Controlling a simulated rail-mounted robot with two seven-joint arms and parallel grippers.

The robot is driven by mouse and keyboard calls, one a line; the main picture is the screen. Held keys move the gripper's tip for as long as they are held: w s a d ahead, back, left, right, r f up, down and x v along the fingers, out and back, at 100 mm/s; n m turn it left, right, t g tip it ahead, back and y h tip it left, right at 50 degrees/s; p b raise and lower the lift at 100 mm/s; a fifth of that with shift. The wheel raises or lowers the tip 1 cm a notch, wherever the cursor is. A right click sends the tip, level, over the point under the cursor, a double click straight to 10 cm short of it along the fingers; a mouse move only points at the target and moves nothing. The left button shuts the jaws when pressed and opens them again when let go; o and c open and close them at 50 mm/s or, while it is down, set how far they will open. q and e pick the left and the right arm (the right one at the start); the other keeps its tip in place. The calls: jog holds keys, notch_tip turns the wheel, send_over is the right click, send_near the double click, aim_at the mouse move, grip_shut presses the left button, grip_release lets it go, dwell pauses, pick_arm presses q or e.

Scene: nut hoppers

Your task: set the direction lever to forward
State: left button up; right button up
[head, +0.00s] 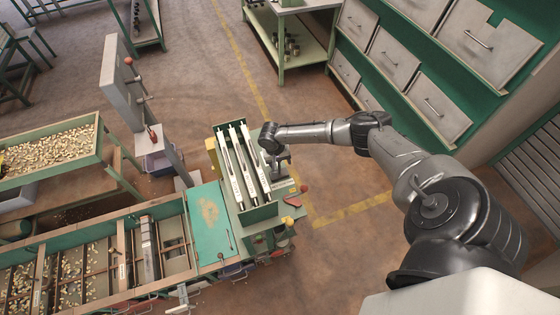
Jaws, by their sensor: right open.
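My right arm reaches in from the right, and its gripper (282,166) points down beside the right edge of the green machine head with the white rails. The gripper is open; its fingertips are small, and I see nothing held in them. A red-knobbed handle (303,189) sticks out from the machine's right end, a little below and right of the gripper. Two more red-knobbed levers are on the grey post, one high up (128,62) and one lower (152,133). I cannot tell which of these is the direction lever. My left gripper is not in view.
White rails (241,165) stand in the machine head. A green plate (208,222) and a long sorting bed (90,265) with nuts lie left of it. A nut hopper (55,150) is at far left. Drawer cabinets (430,70) stand at upper right. Floor between is clear.

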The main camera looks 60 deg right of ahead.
jog(key=shift+f, duration=0.1)
grip_shut()
dwell(0.6)
